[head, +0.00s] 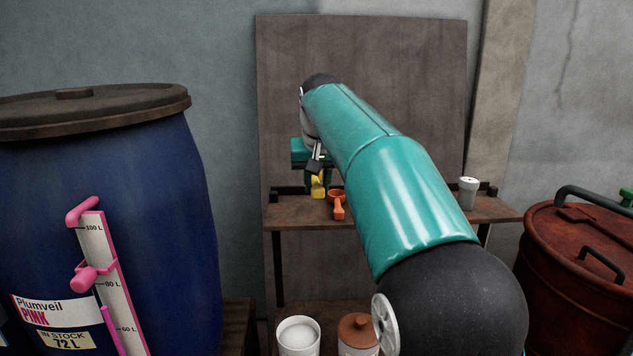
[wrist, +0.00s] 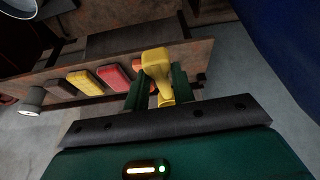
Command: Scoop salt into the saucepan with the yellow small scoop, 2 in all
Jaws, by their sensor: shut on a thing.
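My gripper (head: 318,178) is shut on the yellow small scoop (head: 318,190), in front of the wooden shelf. The wrist view shows the scoop (wrist: 155,62) between the two green fingers (wrist: 158,92); whether its bowl holds anything is not visible. An open white tub (head: 298,337) with white grainy contents, which look like salt, stands at the bottom of the head view, well below and nearer than my gripper. I cannot pick out the saucepan for certain; a round, pale-rimmed thing (wrist: 18,6) is cut off at the wrist view's top left corner.
An orange scoop (head: 338,204) lies on the shelf (head: 430,212) beside my gripper. A white shaker (head: 468,193) stands at the shelf's right. Red (wrist: 116,77) and yellow (wrist: 85,82) blocks show in the wrist view. A brown-lidded jar (head: 357,331), blue drum (head: 170,220) and red vat (head: 575,265) stand nearer.

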